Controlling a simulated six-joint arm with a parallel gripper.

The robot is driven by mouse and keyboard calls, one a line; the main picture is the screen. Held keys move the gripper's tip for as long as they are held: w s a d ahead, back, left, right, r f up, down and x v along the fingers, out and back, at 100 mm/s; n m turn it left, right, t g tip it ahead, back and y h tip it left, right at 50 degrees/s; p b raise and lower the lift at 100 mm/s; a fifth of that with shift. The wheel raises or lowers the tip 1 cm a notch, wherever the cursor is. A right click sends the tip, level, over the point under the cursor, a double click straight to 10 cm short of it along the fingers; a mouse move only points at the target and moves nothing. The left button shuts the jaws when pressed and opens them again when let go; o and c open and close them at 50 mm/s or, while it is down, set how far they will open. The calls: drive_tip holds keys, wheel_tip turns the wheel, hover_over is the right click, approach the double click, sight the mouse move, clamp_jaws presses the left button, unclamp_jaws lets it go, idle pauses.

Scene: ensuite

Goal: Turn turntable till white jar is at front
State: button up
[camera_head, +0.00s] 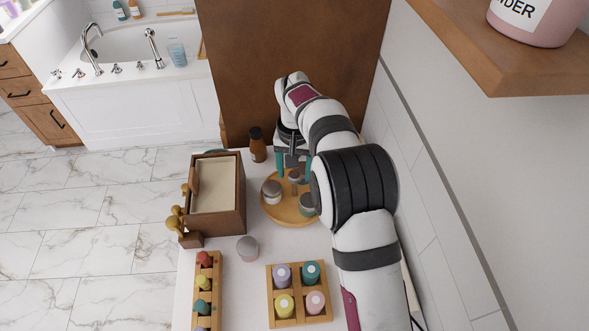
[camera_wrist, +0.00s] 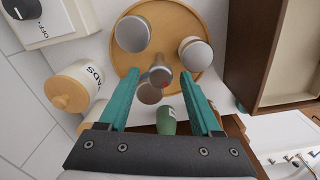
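The round wooden turntable (camera_head: 290,212) sits on the white counter; it also shows in the wrist view (camera_wrist: 180,14). A white jar with a grey lid (camera_head: 272,193) stands on its left side in the head view. A greenish jar with a grey lid (camera_head: 306,206) stands at its right, partly hidden by my arm. A post with a silver top (camera_wrist: 160,76) rises between my fingers. Another round lid (camera_wrist: 149,94) shows beyond it; its jar's colour is hidden. My gripper (camera_wrist: 160,75) is open above the turntable, teal fingers either side of the post; contact cannot be told.
A wooden box (camera_head: 240,200) stands left of the turntable, with a brown bottle (camera_head: 257,148) behind. A loose grey-lidded jar (camera_head: 248,248) and a wooden tray of jars (camera_head: 299,296) are in front. A jar marked PADS (camera_wrist: 84,79) stands nearby. The wall is close on the right.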

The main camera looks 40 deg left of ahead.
wheel_tip(320, 180, up, 16)
idle(0.5)
drive_tip(key=shift+f, duration=0.1)
drive_tip(key=s+d+r+m+g+y, duration=0.35)
drive_tip(key=s+d+r+m, duration=0.35)
drive_tip(key=s+r, duration=0.4)
drive_tip(key=s+d+r+m+g+y, duration=0.35)
drive_tip(key=s+d+r+m, duration=0.45)
drive_tip(key=s, duration=0.5)
drive_tip(key=w+d+f+n+t+h, duration=0.3)
drive_tip(key=d+f+t+h, duration=0.2)
drive_tip(key=d+f, duration=1.6)
drive_tip(key=shift+w+d+f+t, duration=0.2)
drive_tip(key=shift+d+f+t, duration=0.15)
drive_tip(key=shift+f+t, duration=0.5)
